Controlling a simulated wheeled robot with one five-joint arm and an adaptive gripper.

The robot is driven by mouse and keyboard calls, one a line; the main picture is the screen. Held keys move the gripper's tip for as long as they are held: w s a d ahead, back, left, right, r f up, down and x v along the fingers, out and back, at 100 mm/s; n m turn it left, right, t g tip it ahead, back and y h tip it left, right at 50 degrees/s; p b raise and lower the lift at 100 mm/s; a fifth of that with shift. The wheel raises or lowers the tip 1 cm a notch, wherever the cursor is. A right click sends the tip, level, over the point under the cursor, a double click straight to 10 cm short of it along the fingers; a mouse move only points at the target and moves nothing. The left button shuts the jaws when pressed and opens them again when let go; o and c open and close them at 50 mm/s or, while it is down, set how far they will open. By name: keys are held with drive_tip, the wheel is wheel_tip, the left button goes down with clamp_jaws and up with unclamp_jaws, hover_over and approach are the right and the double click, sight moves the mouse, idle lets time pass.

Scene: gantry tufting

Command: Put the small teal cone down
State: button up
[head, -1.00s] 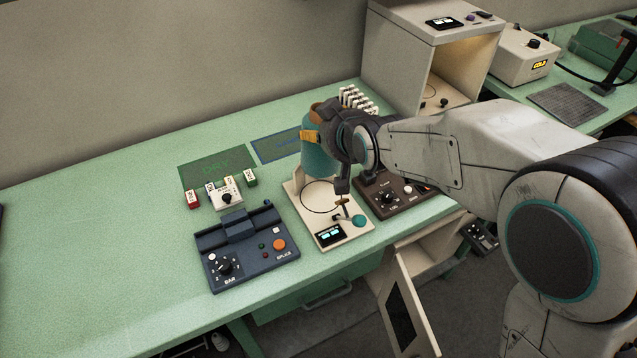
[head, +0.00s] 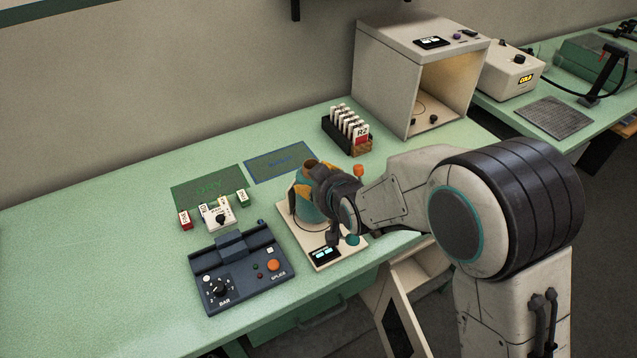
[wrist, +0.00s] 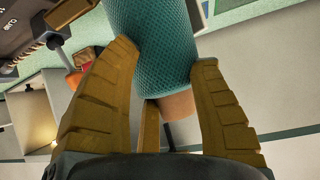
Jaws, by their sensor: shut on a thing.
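The small teal cone (head: 304,208) is upright in the head view, over the ringed plate of a cream device (head: 322,253). My gripper (head: 308,184) is shut around its upper part. In the wrist view, the cone's teal mesh-like side (wrist: 152,42) lies between the two yellow-brown fingers, with its tan tip (wrist: 174,106) showing close to the palm. My gripper and arm hide part of the cream device. I cannot tell whether the cone's base touches the plate.
A dark blue splicer box (head: 246,270) stands to the left. Behind it are a small white dial unit (head: 216,214), red and green tags, a green mat (head: 205,188) and a blue-outlined mat (head: 280,163). A card rack (head: 347,133) and open cabinet (head: 415,75) stand behind. The bench's left is clear.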

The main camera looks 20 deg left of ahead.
drive_tip(key=o, duration=1.2)
drive_tip(key=shift+r, duration=0.1)
drive_tip(key=b+v, duration=0.2)
drive_tip(key=v, duration=1)
drive_tip(key=shift+d, duration=0.1)
